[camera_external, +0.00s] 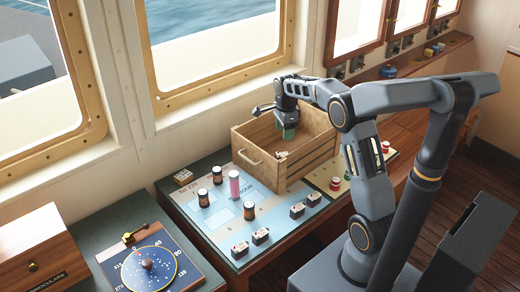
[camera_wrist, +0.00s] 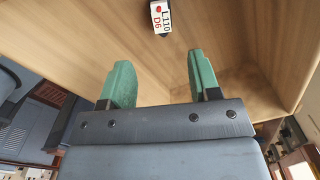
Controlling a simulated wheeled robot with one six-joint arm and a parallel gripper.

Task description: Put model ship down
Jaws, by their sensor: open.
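My gripper (camera_external: 289,133) is inside the wooden crate (camera_external: 262,170), pointing down. In the wrist view my gripper (camera_wrist: 159,57) has its two green fingers apart with nothing between them. A small dark block with a white label reading "L110 D6" (camera_wrist: 161,17), which looks like the model ship, lies on the crate floor beyond the fingertips, apart from them. It shows as a small pale spot in the outside view (camera_external: 282,155). Its shape is too small to make out fully there.
The crate stands on a blue chart table (camera_external: 215,220). Several dark cylinders, a pink cylinder (camera_external: 234,185) and similar labelled blocks (camera_external: 261,236) stand left and in front of it. A round dial (camera_external: 148,268) and a wooden binoculars box (camera_external: 38,255) are farther left.

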